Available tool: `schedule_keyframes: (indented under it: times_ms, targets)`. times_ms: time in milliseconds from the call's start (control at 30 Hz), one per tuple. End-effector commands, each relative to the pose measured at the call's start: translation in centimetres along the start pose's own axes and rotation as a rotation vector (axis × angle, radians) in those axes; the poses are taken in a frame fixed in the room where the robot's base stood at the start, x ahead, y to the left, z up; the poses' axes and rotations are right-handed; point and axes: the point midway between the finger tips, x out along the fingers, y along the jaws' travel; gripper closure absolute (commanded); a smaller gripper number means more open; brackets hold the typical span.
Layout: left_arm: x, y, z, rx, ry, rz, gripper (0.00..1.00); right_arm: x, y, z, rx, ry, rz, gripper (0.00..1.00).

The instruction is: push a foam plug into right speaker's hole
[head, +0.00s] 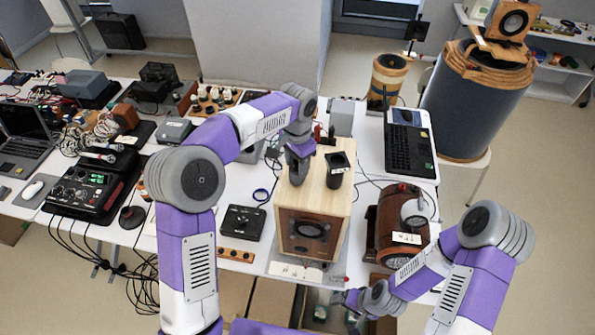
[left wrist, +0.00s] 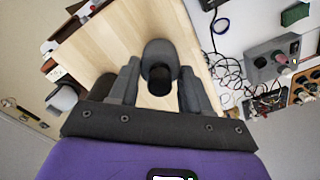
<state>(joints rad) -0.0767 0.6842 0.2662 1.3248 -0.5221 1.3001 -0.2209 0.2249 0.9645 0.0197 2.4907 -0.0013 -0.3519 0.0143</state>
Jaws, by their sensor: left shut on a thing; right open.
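A pale wooden box speaker (head: 318,208) stands near the table's front edge, its dark round driver facing front. My left gripper (head: 298,172) is over its top panel, shut on a dark grey foam plug. In the left wrist view the plug (left wrist: 160,52) sits between the fingers (left wrist: 160,88), showing a rounded grey body and a black round end, above the wood top (left wrist: 105,40). A second dark cylinder (head: 337,170) stands upright on the speaker's top, right of the gripper. My right gripper (head: 347,298) is open and empty, low in front of the table. I cannot make out a plug hole.
Other electronics and cables crowd the left tabletop.

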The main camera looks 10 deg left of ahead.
Motion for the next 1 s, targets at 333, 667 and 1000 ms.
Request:
schedule_keyframes:
  times_ms: [333,667,1000]
  targets:
    - [-3.3,0.0,0.0,0.0,0.001,0.0,0.89,-2.8,-1.0,0.1,0.0,0.0,0.0,0.15]
    - [-4.6,0.0,0.0,0.0,0.001,-0.001,0.89,-3.9,-1.5,0.2,0.0,0.0,0.0,0.15]
    - [-4.5,0.0,0.0,0.0,0.0,0.0,0.89,-3.8,-1.4,0.2,0.0,0.0,0.0,0.15]
